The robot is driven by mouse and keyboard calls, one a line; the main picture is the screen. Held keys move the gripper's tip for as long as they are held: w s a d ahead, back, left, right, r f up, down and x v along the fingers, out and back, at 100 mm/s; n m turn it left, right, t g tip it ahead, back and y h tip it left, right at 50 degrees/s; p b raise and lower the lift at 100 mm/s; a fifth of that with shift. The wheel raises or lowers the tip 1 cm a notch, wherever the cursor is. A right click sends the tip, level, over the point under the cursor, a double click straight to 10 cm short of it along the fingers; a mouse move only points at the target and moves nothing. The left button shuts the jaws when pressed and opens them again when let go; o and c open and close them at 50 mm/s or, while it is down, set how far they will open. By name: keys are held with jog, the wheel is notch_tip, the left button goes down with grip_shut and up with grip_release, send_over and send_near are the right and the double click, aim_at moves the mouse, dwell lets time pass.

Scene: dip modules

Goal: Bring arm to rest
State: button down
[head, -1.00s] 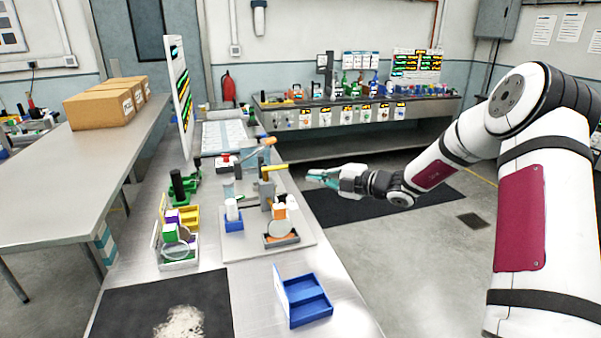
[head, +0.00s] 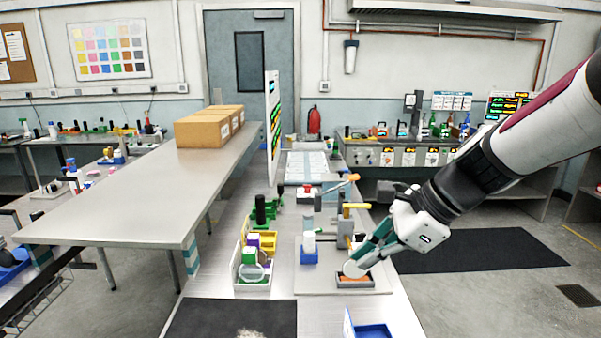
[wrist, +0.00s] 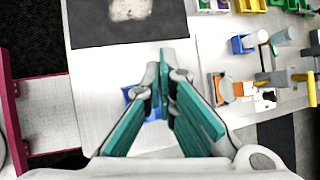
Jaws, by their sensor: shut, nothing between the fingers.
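My gripper (head: 356,266) has white and teal fingers. In the head view it reaches in from the right and points down and left over the right part of the workbench. It shows close up in the wrist view (wrist: 164,62), with its fingertips together and nothing between them. The gripper partly hides the small dark tray with an orange inside (head: 355,282). In the wrist view a blue bin (wrist: 130,92) lies below and behind the fingers, partly hidden by them.
A black mat (head: 215,318) lies at the bench's near left. A fixture board (head: 315,280) carries a blue holder (head: 309,257) and upright clamps. A white tray with coloured blocks (head: 252,288) stands left of it. Open floor lies right of the bench.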

jog(key=s+d+r+n+t+h, duration=0.1)
jog(key=s+d+n+h, duration=0.2)
jog(key=s+n, duration=0.6)
jog(key=s+d+r+n+h, duration=0.1)
jog(key=s+d+n+h, duration=0.2)
jog(key=s+n, duration=0.6)
jog(key=shift+s+d+r+n+t, duration=0.4)
jog(key=shift+d+n, duration=0.1)
jog(key=shift+d, duration=0.35)
